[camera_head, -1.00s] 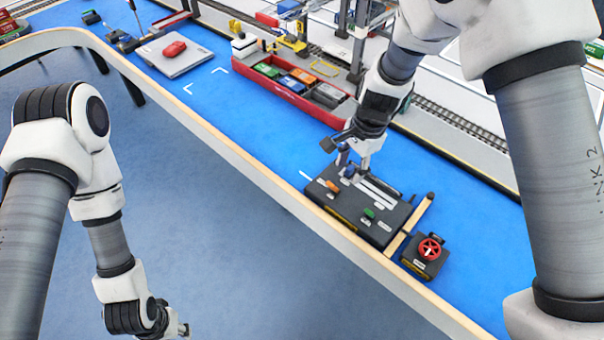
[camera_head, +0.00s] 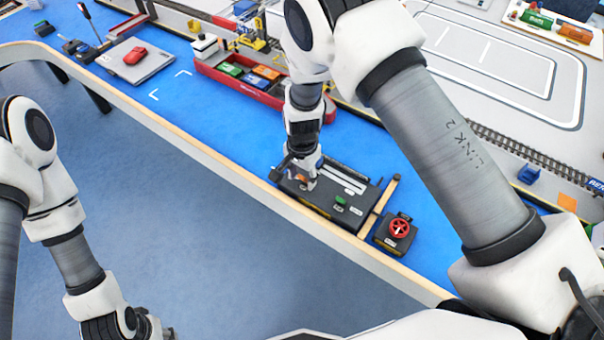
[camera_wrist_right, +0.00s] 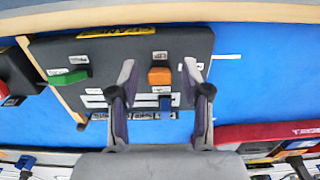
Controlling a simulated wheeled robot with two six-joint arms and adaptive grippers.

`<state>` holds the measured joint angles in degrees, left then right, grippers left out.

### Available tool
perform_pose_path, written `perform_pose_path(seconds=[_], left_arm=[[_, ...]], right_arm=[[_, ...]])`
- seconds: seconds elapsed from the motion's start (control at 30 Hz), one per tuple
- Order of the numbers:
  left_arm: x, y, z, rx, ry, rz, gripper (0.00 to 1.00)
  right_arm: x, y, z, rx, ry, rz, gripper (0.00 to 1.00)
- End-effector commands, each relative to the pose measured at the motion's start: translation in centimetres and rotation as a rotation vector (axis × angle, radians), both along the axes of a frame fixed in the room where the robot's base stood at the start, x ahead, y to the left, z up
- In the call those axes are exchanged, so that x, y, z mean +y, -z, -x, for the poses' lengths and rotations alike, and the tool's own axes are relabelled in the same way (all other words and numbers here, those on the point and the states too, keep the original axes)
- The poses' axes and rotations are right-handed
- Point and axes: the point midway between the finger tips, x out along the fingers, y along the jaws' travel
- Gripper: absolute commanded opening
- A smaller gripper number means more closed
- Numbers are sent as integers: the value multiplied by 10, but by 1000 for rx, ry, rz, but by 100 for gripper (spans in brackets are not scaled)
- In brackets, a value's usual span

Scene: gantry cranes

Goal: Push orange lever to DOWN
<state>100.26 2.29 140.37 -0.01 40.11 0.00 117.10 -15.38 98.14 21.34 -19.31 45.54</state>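The black control box (camera_head: 362,204) lies on the blue table near its front edge. In the right wrist view, the orange lever (camera_wrist_right: 160,76) stands on the box (camera_wrist_right: 200,42) between the spread fingers of my right gripper (camera_wrist_right: 158,66), with a gap on both sides. The blue lever (camera_wrist_right: 165,103) is close to it, and the green lever (camera_wrist_right: 68,77) is off to the left. In the head view my right gripper (camera_head: 303,177) is over the left end of the box and mostly hides the orange lever. My left gripper (camera_head: 158,331) is at the bottom edge, partly cut off.
A small box with a red wheel (camera_head: 399,228) stands right of the control box, past a wooden bar (camera_head: 384,202). A red tray (camera_head: 212,72) with small containers lies behind. A grey platform with a red car (camera_head: 135,55) is at the far left.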

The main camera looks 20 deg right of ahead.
Motion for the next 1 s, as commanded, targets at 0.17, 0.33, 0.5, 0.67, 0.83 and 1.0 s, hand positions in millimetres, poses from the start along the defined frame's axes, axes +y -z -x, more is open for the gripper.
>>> perform_pose_path(seconds=[0.17,0.33,0.5,0.67,0.83,1.0], left_arm=[[0,0,0,0,0,0,40],[0,0,0,0,0,0,40],[0,-1,0,0,0,0,40],[0,-4,0,0,0,0,40],[0,-6,0,0,0,0,40],[0,1,0,0,0,0,40]], right_arm=[[0,0,0,0,0,0,0],[0,0,0,1,1,-1,0],[-1,-1,-1,12,2,-16,0],[-4,-2,-3,44,4,-56,0],[-9,-4,-6,104,4,-137,0],[-15,-2,-12,190,4,-248,0]])
